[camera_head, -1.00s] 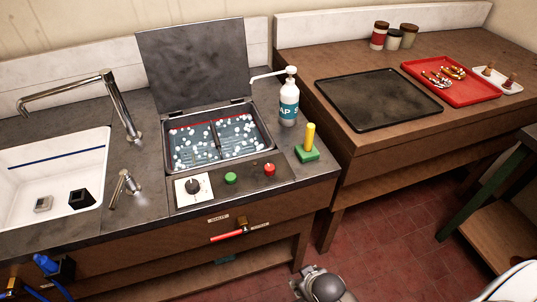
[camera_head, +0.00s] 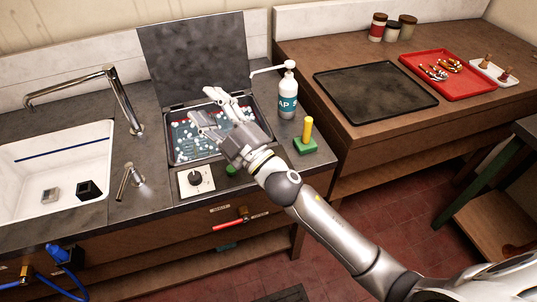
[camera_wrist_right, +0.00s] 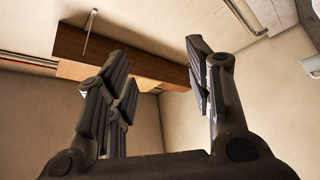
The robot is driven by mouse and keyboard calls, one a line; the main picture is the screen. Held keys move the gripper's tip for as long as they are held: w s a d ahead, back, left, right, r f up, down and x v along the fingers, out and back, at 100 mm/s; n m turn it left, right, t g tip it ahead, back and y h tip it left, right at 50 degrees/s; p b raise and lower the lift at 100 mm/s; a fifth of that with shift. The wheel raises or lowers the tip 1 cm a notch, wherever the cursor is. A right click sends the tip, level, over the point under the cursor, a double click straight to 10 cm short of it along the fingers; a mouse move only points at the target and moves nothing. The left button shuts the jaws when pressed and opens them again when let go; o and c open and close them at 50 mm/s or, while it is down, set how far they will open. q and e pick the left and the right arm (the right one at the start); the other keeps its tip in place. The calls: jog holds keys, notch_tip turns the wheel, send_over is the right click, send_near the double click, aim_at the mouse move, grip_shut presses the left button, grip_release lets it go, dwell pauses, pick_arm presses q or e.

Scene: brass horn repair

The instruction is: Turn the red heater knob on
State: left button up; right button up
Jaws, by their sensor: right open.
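The red knob on the front panel of the bath is hidden now behind my right gripper and wrist in the head view. The green knob (camera_head: 233,170) and the white plate with a black dial (camera_head: 195,180) still show on that panel. My right gripper (camera_head: 205,105) is open and empty, over the bath with its fingers pointing to the back left. In the right wrist view my gripper's fingers (camera_wrist_right: 163,80) are spread, with only walls and a wooden shelf beyond them. My left gripper is not in view.
The bath (camera_head: 180,160) holds white balls in water, its lid (camera_head: 193,60) raised behind. A soap bottle (camera_head: 287,95) and a green block with a yellow peg (camera_head: 305,145) stand to the right. A red-handled lever (camera_head: 230,222) is on the cabinet front.

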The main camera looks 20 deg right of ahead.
jog(key=s+a+r+n+g+y, duration=0.2)
jog(key=a+n+g+y, duration=0.6)
jog(key=n, duration=0.3)
jog(key=s+a+f+n+g+h, duration=0.3)
jog(key=a+f+n+g, duration=0.2)
jog(key=f+n+g, duration=0.35)
jog(key=w+d+f+n+g+h, duration=0.1)
jog(key=w+d+f+n+h, duration=0.15)
jog(key=d+h, duration=0.2)
jog(key=w+d+f+n+g+h, duration=0.1)
jog(key=d+f+h, duration=0.3)
jog(key=d, duration=0.2)
jog(key=w+d+m+h, duration=0.15)
jog(key=d+h, duration=0.25)
jog(key=d, duration=0.4)
jog(key=w+d+h, duration=0.2)
jog(key=d+h, duration=0.1)
jog(key=d, duration=0.5)
jog(key=shift+g, duration=0.25)
jog(key=f+p, duration=0.3)
jog(key=f, duration=0.6)
jog(key=shift+w+f, duration=0.15)
jog(key=shift+w, duration=0.05)
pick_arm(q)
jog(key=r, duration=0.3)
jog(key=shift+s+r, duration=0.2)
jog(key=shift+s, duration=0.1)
pick_arm(e)
jog(key=shift+c, duration=0.4)
